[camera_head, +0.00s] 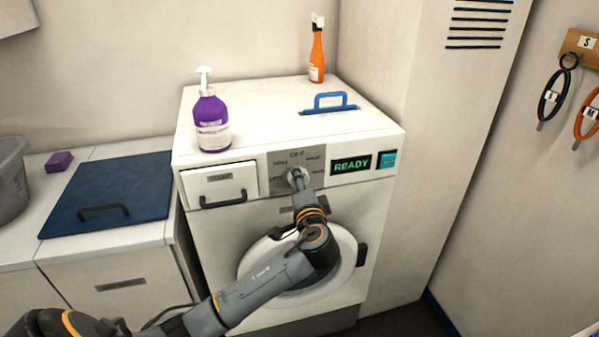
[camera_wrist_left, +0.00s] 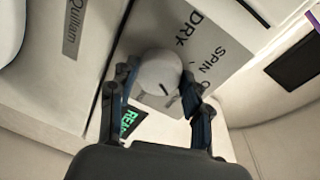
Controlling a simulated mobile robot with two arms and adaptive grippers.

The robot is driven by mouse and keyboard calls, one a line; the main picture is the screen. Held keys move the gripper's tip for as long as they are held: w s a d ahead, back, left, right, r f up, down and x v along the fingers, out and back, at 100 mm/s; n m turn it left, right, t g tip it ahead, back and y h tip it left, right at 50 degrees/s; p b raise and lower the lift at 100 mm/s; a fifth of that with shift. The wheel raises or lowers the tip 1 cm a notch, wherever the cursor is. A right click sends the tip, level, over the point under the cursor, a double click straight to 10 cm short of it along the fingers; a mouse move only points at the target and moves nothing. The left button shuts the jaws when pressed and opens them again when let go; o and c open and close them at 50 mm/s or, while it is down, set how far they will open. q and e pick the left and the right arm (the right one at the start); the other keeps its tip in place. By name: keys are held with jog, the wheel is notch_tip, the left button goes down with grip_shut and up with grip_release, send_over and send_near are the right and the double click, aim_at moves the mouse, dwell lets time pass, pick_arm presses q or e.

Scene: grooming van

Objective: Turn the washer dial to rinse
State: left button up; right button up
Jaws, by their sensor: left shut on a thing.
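The washer (camera_head: 330,222) stands in the middle of the head view. Its pale round dial (camera_wrist_left: 158,70) sits on a grey panel (camera_wrist_left: 205,45) where DRY and SPIN can be read in the left wrist view. A short dark mark shows on the dial's face; which label it points at I cannot tell. My left gripper (camera_head: 298,180) reaches the panel, with one finger on each side of the dial, shut on it. In the head view the gripper mostly hides the dial. The display (camera_head: 351,165) reads READY. My right gripper is not in view.
A teal button (camera_head: 387,160) is right of the display, and a soap drawer (camera_head: 220,180) is left of the panel. A purple pump bottle (camera_head: 211,122), an orange bottle (camera_head: 317,55) and a blue handle (camera_head: 331,99) are on top. My left arm crosses the round door.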

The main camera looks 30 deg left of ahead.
pick_arm(q)
jog(key=shift+r+m+p, duration=0.1)
jog(key=shift+m+p, duration=1.1)
jog(key=shift+p, duration=0.15)
jog(key=o, duration=1.2)
jog(key=shift+c, duration=0.2)
jog(key=v, duration=1.2)
jog(key=shift+w+d, duration=0.1)
jog(key=shift+w, duration=0.05)
